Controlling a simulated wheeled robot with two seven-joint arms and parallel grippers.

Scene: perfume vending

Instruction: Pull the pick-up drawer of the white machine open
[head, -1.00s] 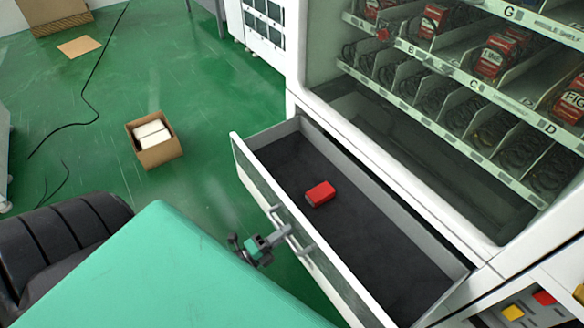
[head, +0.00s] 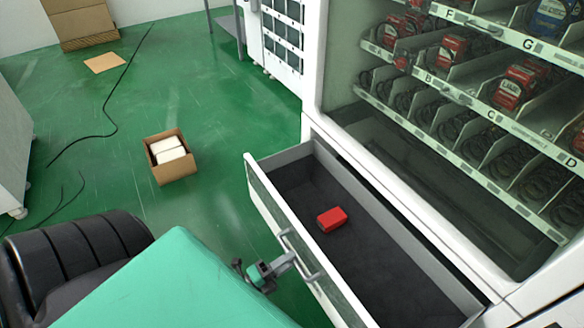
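The pick-up drawer (head: 291,158) of the white machine (head: 428,187) stands pulled well out at the lower right. A small red box (head: 332,219) lies on its dark floor. A grey bar handle (head: 300,256) is on the drawer's front. My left gripper (head: 286,262) is at the handle, its fingers reaching to the bar. The fingertips are small and partly hidden by the handle, so I cannot tell whether they close on it. My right gripper is not in view.
An open cardboard box (head: 170,157) with white packs stands on the green floor to the left. A black cable (head: 104,110) and a flat cardboard piece (head: 104,62) lie beyond it. Shelves with red boxes (head: 452,50) are behind the machine's glass.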

